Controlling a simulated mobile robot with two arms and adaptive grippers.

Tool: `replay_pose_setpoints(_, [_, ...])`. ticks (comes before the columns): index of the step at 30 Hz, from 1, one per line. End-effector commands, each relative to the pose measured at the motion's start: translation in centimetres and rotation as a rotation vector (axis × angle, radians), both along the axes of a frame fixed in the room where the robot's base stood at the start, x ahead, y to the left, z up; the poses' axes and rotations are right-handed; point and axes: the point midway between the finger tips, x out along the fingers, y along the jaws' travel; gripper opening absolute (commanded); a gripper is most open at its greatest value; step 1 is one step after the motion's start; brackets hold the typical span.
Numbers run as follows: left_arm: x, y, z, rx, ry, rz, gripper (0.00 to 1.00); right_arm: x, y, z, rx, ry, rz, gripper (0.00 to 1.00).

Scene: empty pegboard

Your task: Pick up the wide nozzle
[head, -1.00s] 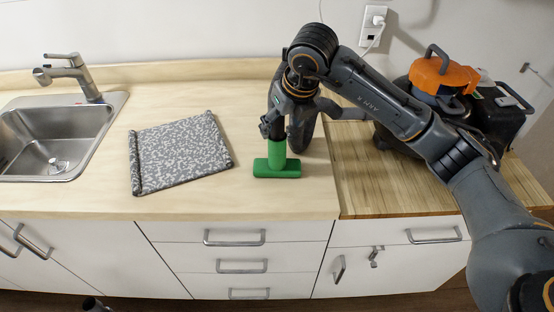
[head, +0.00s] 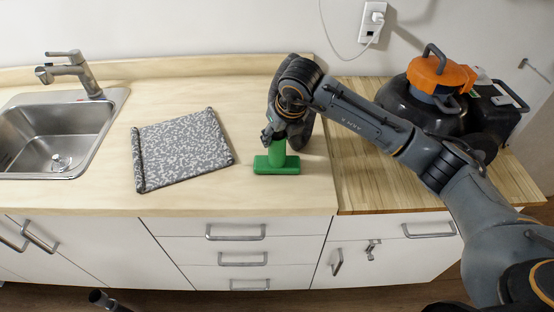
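The wide nozzle (head: 277,165) is green, with a wide flat foot and an upright neck. It stands on the pale counter, right of the patterned mat. My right gripper (head: 273,136) is at the top of the neck, pointing down, with the wrist above and behind it. One finger shows at the left side of the neck. The other finger and the neck's top are hidden, so I cannot tell whether the gripper is closed on it. The foot appears to rest on the counter.
A grey patterned mat (head: 182,150) lies left of the nozzle, with a sink (head: 50,140) further left. A black and orange vacuum-like machine (head: 432,95) stands on the wooden board (head: 365,190) at right. Counter between mat and nozzle is clear.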

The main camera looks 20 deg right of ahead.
Motion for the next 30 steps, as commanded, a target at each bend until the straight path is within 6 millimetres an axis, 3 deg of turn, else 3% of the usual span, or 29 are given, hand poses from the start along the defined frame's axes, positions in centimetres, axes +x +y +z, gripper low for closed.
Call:
replay_pose_setpoints(1, [0.1, 0.0, 0.0, 0.000, -0.001, 0.000, 0.00, 0.0, 0.0, 0.0, 0.000, 0.000, 0.000, 0.30])
replay_pose_setpoints(6, [0.5, 0.0, 0.0, 0.000, -0.006, 0.000, 0.00, 0.0, 0.0, 0.0, 0.000, 0.000, 0.000, 0.00])
replay_pose_setpoints(19, [0.9, -0.1, -0.5, -0.002, -0.013, 0.000, 0.00, 0.1, 0.0, 0.6, 0.000, -0.005, 0.000, 0.00])
replay_pose_setpoints(27, [0.8, -0.1, -2.3, -0.002, -0.013, 0.000, 0.00, 0.0, 0.0, 3.2, 0.001, -0.007, 0.001, 0.00])
replay_pose_setpoints(30, [0.8, -0.1, -2.7, -0.002, -0.013, 0.001, 0.00, -1.1, -0.4, 4.5, 0.000, -0.006, 0.000, 0.00])
